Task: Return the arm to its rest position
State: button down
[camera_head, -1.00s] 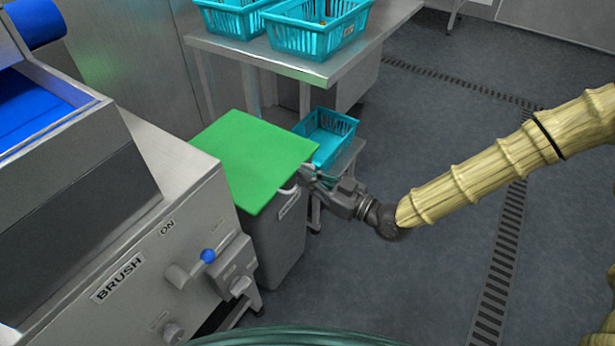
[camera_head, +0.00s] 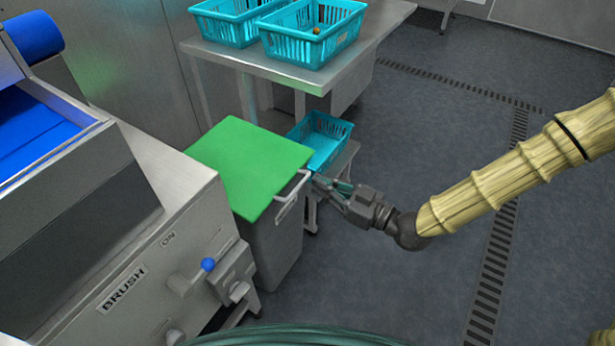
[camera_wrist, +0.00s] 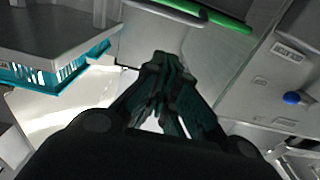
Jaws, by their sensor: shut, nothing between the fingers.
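My gripper (camera_head: 328,184) is in the middle of the head view, just right of the grey bin's handle. Its fingers are shut with nothing between them. It appears apart from the bin, with a small gap to the handle. In the wrist view the shut fingers (camera_wrist: 168,75) point toward the bin's pale side. My yellow, ribbed arm comes in from the right edge of the head view.
A grey bin (camera_head: 273,248) with a green lid (camera_head: 250,165) stands left of my gripper. The brush machine (camera_head: 150,250) is at left. Teal baskets (camera_head: 312,45) stand on a steel table (camera_head: 357,52), and another basket (camera_head: 322,140) sits lower. Floor to the right is clear.

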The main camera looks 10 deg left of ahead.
jog(key=shift+v, duration=1.9)
jog(key=shift+f, duration=0.15)
jog(key=s+d+f+m+g+h, duration=0.1)
jog(key=s+d+f+m+h, duration=0.2)
jog(key=f, duration=0.6)
jog(key=s+d+f+m+g+h, duration=0.15)
jog(key=s+f+m+h, duration=0.3)
jog(key=f, duration=0.45)
jog(key=s+d+f+m+g+h, duration=0.25)
jog(key=s+d+f+h, duration=0.3)
jog(key=s+d, duration=0.4)
jog(key=s+d+f+m+g+h, duration=0.2)
jog(key=s+d+f+m+h, duration=0.2)
jog(key=s+d+f, duration=0.45)
notch_tip(320, 180, up, 23)
jog(key=d+p, duration=0.1)
jog(key=p, duration=2.1)
jog(key=shift+s+d, duration=0.3)
